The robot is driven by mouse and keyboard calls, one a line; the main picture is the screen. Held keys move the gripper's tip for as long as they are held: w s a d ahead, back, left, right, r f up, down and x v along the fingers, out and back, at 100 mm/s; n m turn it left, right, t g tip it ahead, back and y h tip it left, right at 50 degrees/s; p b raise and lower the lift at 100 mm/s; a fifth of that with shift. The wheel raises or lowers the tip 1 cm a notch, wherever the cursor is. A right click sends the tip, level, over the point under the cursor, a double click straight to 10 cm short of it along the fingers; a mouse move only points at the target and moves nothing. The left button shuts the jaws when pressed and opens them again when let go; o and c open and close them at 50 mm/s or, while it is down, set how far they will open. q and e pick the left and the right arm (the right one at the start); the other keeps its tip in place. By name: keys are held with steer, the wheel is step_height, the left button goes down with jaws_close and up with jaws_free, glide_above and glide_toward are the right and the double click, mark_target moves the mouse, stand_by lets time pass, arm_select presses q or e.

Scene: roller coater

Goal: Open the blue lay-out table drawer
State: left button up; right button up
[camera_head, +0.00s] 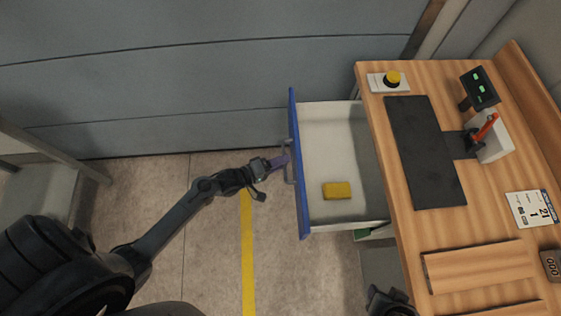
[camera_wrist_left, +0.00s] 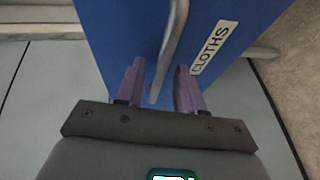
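The blue-fronted drawer (camera_head: 299,190) stands pulled out from the left side of the wooden lay-out table (camera_head: 400,215). Its pale inside shows, with a yellow block-like item (camera_head: 337,190) in it. The blue front (camera_wrist_left: 235,25) carries a "CLOTHS" label (camera_wrist_left: 214,47) in the left wrist view. A grey bar handle (camera_head: 289,167) is on the front. My left gripper (camera_head: 285,160) is at the handle. In the left wrist view, its purple fingers (camera_wrist_left: 160,85) are apart, with the handle (camera_wrist_left: 172,45) between them and gaps visible. A dark part at the head view's bottom edge may be my right gripper (camera_head: 390,300); its fingers are unclear.
On the table are a dark mat (camera_head: 425,150), a yellow button on a white base (camera_head: 392,79), a small display (camera_head: 480,88), a calendar card (camera_head: 531,209) and a wooden board (camera_head: 480,265). A grey panelled wall (camera_head: 200,80) is behind.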

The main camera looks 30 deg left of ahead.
arm_select(q)
steer(key=p+v, duration=0.1)
steer(key=v, duration=1)
steer(key=shift+p, duration=0.35)
steer(key=shift+d+f, duration=0.1)
steer(key=w+d+r+m+g+y, duration=0.2)
steer(key=d+r+m+y, duration=0.15)
steer(key=d+r, duration=0.55)
steer(key=s+a+r+m+g+y, duration=0.2)
steer(key=s+a+m+g+y, duration=0.2)
steer(key=s+m+g, duration=0.6)
step_height(320, 180, up, 28)
steer(key=s+t+p, duration=0.1)
steer(key=p, duration=2.7)
steer(key=shift+s+t, duration=0.25)
steer(key=shift+t, duration=0.15)
